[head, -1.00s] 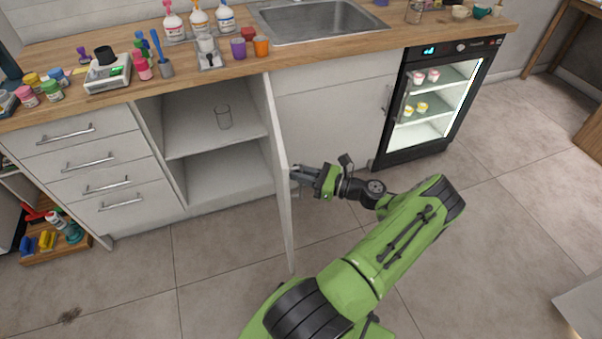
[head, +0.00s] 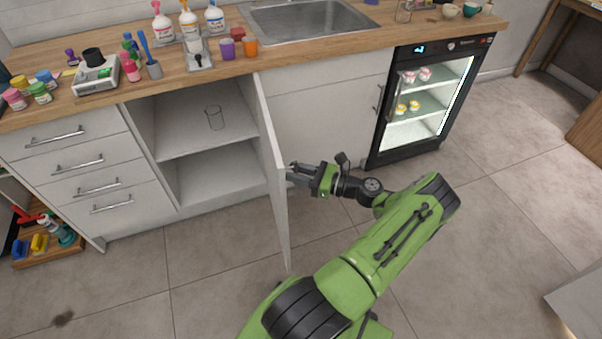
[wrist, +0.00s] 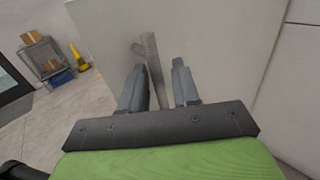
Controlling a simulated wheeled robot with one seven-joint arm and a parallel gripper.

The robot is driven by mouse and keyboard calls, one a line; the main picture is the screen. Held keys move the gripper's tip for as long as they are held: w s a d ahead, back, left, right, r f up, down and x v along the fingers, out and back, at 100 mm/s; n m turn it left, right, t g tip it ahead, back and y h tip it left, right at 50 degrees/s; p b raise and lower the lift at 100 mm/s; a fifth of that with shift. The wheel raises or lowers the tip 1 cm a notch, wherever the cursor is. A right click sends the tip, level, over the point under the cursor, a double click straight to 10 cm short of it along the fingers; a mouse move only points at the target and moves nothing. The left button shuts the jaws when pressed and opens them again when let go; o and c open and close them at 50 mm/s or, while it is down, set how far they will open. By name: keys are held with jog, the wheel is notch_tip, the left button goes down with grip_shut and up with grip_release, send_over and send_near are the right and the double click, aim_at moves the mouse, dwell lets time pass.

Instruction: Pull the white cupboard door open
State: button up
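The white cupboard door (head: 275,190) stands wide open, roughly square to the cupboard front and seen nearly edge-on in the head view. In the wrist view, the grey bar handle (wrist: 153,62) stands between the two fingers of my gripper (wrist: 158,70). The fingers are apart, with a gap visible on the right of the handle. Contact on the left is unclear.
A drawer unit (head: 75,165) stands left of the cupboard. A lit glass-door fridge (head: 425,100) is to the right. Bottles and cups stand on the wooden counter (head: 310,60). The tiled floor (head: 185,280) in front of the cupboard is clear.

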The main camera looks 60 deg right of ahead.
jog(key=s+d, duration=0.3)
jog(key=s, duration=1.2)
jog(key=shift+s, duration=0.25)
